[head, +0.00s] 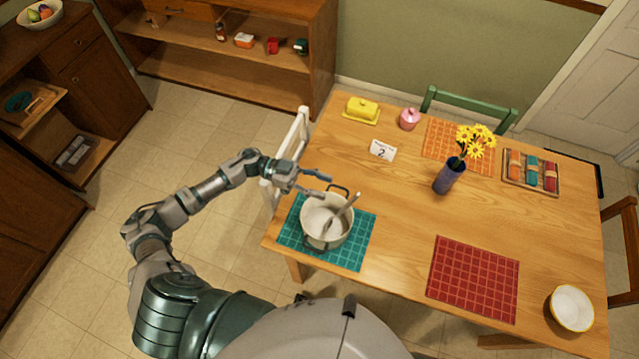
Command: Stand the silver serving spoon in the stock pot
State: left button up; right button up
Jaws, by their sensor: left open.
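The stock pot (316,232) is cream with dark handles and stands on a teal checked placemat (361,243) at the table's left end. The silver serving spoon (347,207) leans in the pot, its handle sticking up past the right rim and its lower end inside. My left gripper (322,184) is open and empty, just above and left of the pot's far rim, apart from the spoon. My right gripper is not in view.
A purple vase (448,177) with yellow flowers, a number card (382,150), a yellow butter dish (362,109) and a pink jar (409,118) stand farther back. A red placemat (473,279) and a bowl (571,308) lie right. The table's middle is clear. A white chair (288,150) is at left.

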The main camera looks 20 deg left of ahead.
pick_arm(q)
jog(key=a, duration=1.2)
jog(key=shift+w, duration=0.35)
jog(key=shift+a, duration=0.1)
